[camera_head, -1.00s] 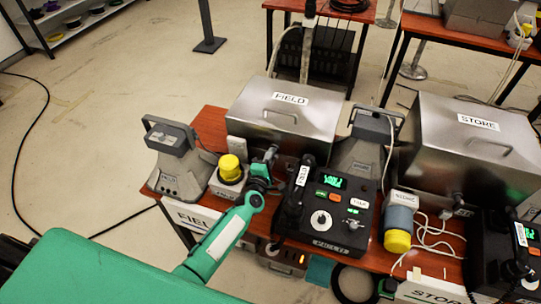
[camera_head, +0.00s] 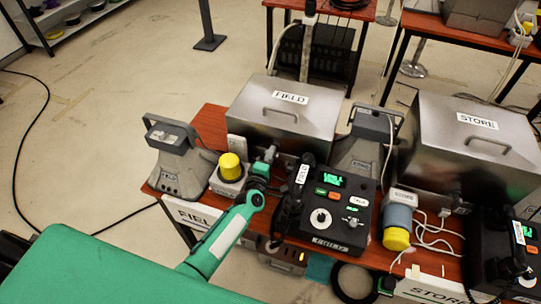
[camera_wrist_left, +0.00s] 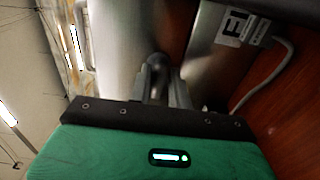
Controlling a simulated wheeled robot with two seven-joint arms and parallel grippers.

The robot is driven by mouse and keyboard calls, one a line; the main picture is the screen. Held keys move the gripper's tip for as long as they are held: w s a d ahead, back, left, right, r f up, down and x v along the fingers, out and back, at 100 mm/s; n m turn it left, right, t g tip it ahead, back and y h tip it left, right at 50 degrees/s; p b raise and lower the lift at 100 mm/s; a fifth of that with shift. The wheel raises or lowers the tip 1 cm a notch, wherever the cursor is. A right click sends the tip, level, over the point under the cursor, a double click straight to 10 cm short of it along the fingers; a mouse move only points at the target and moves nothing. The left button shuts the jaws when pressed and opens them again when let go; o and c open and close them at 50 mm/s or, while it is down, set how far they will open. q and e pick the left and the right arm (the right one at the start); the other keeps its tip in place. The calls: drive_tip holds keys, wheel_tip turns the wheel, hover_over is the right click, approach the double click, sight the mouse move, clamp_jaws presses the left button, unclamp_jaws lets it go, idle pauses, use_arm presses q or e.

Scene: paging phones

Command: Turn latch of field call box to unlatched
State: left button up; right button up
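The field call box (camera_head: 290,115) is a closed steel box labelled FIELD on the red table. My left gripper (camera_head: 268,157) is at the lower front face of this box, between the yellow-capped lamp and the black handset. In the left wrist view, my gripper's fingers (camera_wrist_left: 160,85) reach up to a dark rounded part at the metal face. The latch cannot be made out clearly behind the fingers, and I cannot tell whether they grip it. My right gripper is not in view.
A yellow-capped lamp (camera_head: 230,168) and a grey horn speaker (camera_head: 178,165) stand left of my gripper. A black FIELD phone console (camera_head: 335,215) with handset stands close on the right. The STORE box (camera_head: 475,150) is further right. Open floor lies to the left.

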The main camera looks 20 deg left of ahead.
use_arm(q)
drive_tip(key=shift+o, duration=1.4)
drive_tip(key=shift+r, duration=0.1)
wheel_tip(320, 180, up, 20)
drive_tip(key=p, duration=1.8)
drive_tip(key=shift+s, duration=0.1)
